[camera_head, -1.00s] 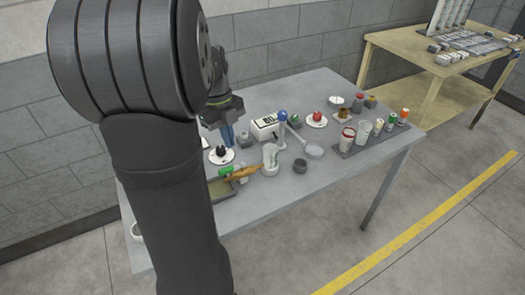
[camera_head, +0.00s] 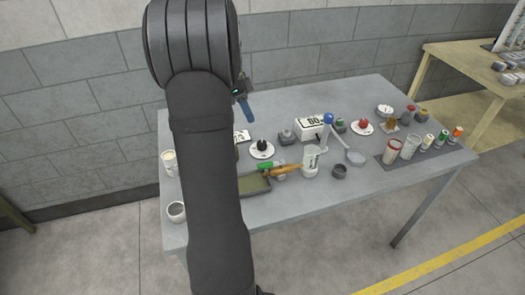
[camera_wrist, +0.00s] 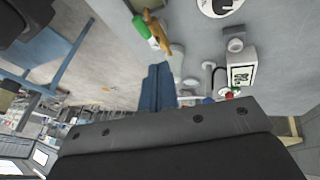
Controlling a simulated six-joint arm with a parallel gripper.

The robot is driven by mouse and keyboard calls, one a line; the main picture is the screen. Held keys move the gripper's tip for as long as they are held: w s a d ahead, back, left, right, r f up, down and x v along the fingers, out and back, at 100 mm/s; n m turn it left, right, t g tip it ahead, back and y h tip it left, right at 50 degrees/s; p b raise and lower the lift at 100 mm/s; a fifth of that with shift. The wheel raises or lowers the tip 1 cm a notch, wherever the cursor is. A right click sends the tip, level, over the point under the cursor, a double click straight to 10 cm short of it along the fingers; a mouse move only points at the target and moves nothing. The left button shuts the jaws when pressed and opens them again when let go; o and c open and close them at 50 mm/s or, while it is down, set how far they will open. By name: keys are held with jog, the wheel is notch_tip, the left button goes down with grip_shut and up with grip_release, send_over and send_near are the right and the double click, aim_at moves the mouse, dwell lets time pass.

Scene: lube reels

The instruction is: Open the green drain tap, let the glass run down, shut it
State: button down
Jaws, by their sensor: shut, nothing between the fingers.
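The green tap handle (camera_head: 265,168) sits on a brass-coloured tap body (camera_head: 289,168) near the table's front middle, left of a clear glass vessel (camera_head: 311,163). The vessel's fill level is too small to read. My gripper (camera_head: 246,112) has blue fingers, shut and empty, above the back left part of the table and apart from the tap. In the wrist view the shut fingers (camera_wrist: 157,88) show below the green handle (camera_wrist: 141,27) and brass body (camera_wrist: 157,33), with a gap between.
An olive tray (camera_head: 256,187) lies below the tap, partly hidden by my arm. A white plate with a black knob (camera_head: 262,147) is behind it. A display box (camera_head: 312,127), a blue-topped lever (camera_head: 329,119) and several cups on a dark mat (camera_head: 447,147) stand right.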

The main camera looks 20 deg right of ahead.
jog(key=shift+w+a+n, duration=0.35)
jog(key=shift+w+n, duration=0.15)
jog(key=shift+n, duration=0.2)
send_near(271, 164)
jog(key=w+d+f, duration=0.1)
jog(key=w+f, duration=0.2)
jog(key=f, duration=0.1)
jog(key=shift+s+f, duration=0.5)
jog(key=shift+s, duration=0.25)
jog(key=shift+s+f, duration=0.45)
jog(key=shift+s, duration=0.3)
